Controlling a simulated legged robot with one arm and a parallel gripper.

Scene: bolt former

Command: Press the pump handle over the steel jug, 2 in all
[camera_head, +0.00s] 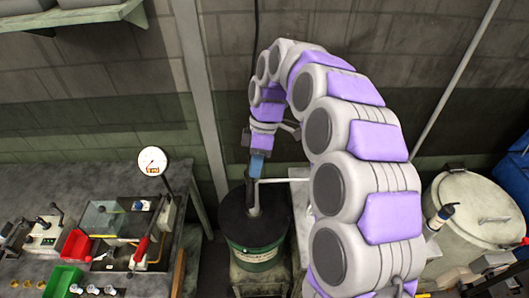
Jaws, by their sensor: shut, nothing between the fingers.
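A dark green drum (255,243) with a black top stands at the centre. A pump (254,200) rises from its top, and a pale spout (285,180) runs right from it until my arm hides it. A blue part (257,166), which looks like the pump handle, stands upright above the pump. My gripper (259,152) points down at the top of this blue part, shut with nothing held. I cannot tell whether they touch. I cannot make out the steel jug; my arm covers the area under the spout's end.
A workbench (60,178) at left carries a round gauge (152,160), a red bin (76,246), a green bin (66,279) and a red-handled tool (142,247). A large lidded vessel (475,205) stands at right. A wall post (200,95) rises behind the drum.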

